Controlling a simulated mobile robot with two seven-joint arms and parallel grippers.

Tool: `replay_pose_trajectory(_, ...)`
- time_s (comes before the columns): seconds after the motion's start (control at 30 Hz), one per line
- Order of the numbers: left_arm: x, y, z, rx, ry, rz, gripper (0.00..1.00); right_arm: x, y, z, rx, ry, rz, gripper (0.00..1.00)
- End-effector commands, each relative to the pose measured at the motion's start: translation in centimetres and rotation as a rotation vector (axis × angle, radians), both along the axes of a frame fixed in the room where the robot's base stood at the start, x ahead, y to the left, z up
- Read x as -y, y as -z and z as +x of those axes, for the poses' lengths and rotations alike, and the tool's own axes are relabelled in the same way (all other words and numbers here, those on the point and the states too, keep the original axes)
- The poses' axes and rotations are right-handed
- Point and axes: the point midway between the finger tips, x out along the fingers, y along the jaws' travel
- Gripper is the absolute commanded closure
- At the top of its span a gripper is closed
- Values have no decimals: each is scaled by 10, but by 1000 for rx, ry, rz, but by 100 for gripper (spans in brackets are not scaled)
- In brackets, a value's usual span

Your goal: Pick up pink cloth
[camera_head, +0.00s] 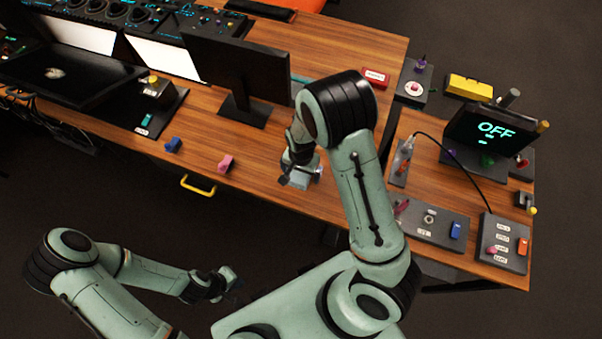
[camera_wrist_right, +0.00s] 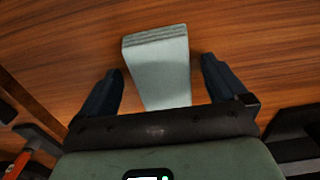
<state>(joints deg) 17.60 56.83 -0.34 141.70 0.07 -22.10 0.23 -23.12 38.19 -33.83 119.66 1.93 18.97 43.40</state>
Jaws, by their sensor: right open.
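A small pink item (camera_head: 226,163), perhaps the pink cloth, lies near the front edge of the wooden desk; it is too small to be sure. My right gripper (camera_head: 298,176) is over the desk to the right of it, pointing down. In the right wrist view my right gripper (camera_wrist_right: 162,72) is open, its fingers on either side of a pale grey layered block (camera_wrist_right: 158,58), like a folded cloth. Gaps show between the fingers and the block. This block (camera_head: 306,173) is partly hidden by the gripper in the head view. My left gripper (camera_head: 218,284) is low, off the desk; its jaws are unclear.
A small blue item (camera_head: 173,145) lies left of the pink one. A yellow handle (camera_head: 198,186) sticks out from the desk front. A black monitor (camera_head: 240,75) stands behind. A side table at right holds a screen reading OFF (camera_head: 490,130) and control panels (camera_head: 430,222).

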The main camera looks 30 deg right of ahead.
Motion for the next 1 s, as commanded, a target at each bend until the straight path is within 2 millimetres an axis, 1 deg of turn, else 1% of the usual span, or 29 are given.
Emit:
replay_pose_trajectory(0.17,0,-1,1,1,0,0,100,0,0,1,2,0,1,1)
replay_pose_trajectory(0.2,0,-1,1,1,0,0,100,0,-1,1,2,0,1,4)
replay_pose_trajectory(0.27,0,-1,1,1,0,0,100,0,-1,1,2,0,1,24)
replay_pose_trajectory(0.3,0,-1,1,1,0,0,100,0,-1,1,2,0,1,37)
replay_pose_trajectory(0.37,0,-1,1,1,0,0,100,0,0,1,2,-1,1,56)
replay_pose_trajectory(0.4,0,-1,1,1,0,0,100,0,0,1,2,-1,1,60)
replay_pose_trajectory(0.77,0,-1,1,1,0,0,100,-1,-2,0,1,-1,1,61)
replay_pose_trajectory(0.87,0,-2,1,1,0,0,100,-1,-7,1,2,-2,1,61)
replay_pose_trajectory(1.0,0,-4,3,4,0,0,100,-1,-23,2,5,-2,2,61)
